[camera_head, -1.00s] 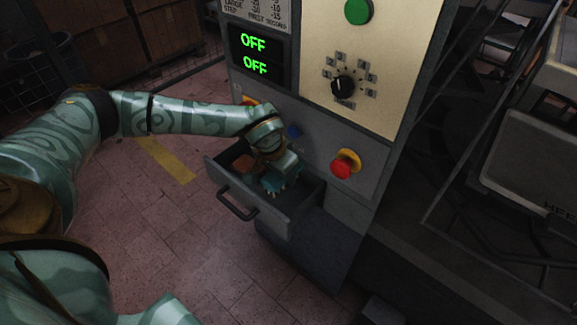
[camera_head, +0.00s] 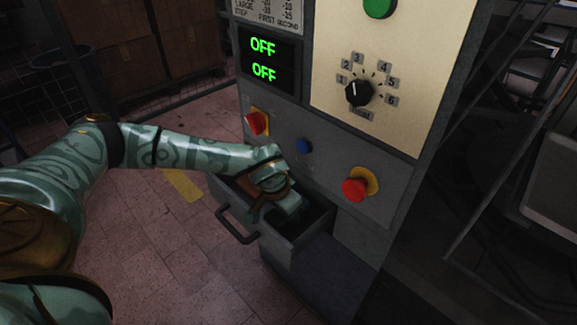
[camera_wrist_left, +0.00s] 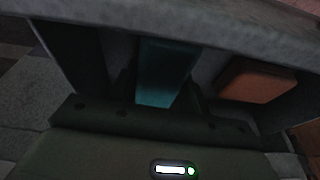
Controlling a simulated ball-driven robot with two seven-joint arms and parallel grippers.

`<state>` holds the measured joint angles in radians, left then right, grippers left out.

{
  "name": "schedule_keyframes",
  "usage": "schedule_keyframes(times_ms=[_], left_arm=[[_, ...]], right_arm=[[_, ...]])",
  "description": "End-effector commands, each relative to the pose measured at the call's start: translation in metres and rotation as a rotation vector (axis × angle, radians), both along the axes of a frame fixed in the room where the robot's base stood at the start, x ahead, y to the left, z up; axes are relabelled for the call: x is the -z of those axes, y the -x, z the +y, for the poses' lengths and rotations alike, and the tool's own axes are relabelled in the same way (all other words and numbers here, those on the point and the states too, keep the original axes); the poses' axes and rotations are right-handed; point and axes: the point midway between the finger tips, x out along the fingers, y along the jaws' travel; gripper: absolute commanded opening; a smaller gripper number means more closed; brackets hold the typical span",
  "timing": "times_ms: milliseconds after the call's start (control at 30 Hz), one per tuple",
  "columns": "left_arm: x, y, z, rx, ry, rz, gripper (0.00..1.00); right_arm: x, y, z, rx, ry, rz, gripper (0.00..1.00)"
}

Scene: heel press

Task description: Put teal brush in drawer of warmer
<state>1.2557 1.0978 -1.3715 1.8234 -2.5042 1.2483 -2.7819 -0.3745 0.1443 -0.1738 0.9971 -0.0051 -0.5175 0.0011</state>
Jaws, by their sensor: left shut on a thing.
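The teal brush (camera_wrist_left: 165,72) shows in the left wrist view between the two dark fingers of my left gripper (camera_wrist_left: 160,92), which is shut on it. In the head view my left gripper (camera_head: 287,210) reaches down into the open drawer (camera_head: 270,241) of the warmer (camera_head: 330,128). There the brush is hard to tell from the gripper, and its lower end is hidden in the drawer. I cannot tell whether the brush touches the drawer floor. My right gripper is not in view.
An orange-brown block (camera_wrist_left: 257,80) lies in the drawer beside the brush. The drawer's handle (camera_head: 236,229) juts out in front.

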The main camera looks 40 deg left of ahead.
Motion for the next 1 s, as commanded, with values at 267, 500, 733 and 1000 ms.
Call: schedule_keyframes(times_ms=[267, 500, 733, 1000], left_arm=[[-0.001, 0.0, 0.0, 0.0, 0.0, -0.002, 0.18], [0.002, 0.0, 0.0, 0.0, 0.0, 0.0, 0.18], [0.007, 0.0, 0.0, 0.0, 0.001, 0.0, 0.18], [0.011, 0.0, 0.0, 0.001, 0.001, -0.001, 0.52]], right_arm=[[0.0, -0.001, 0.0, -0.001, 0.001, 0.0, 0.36], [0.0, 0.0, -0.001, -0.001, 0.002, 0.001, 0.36], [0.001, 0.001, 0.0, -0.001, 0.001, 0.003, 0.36], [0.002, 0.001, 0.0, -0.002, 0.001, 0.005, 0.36]])
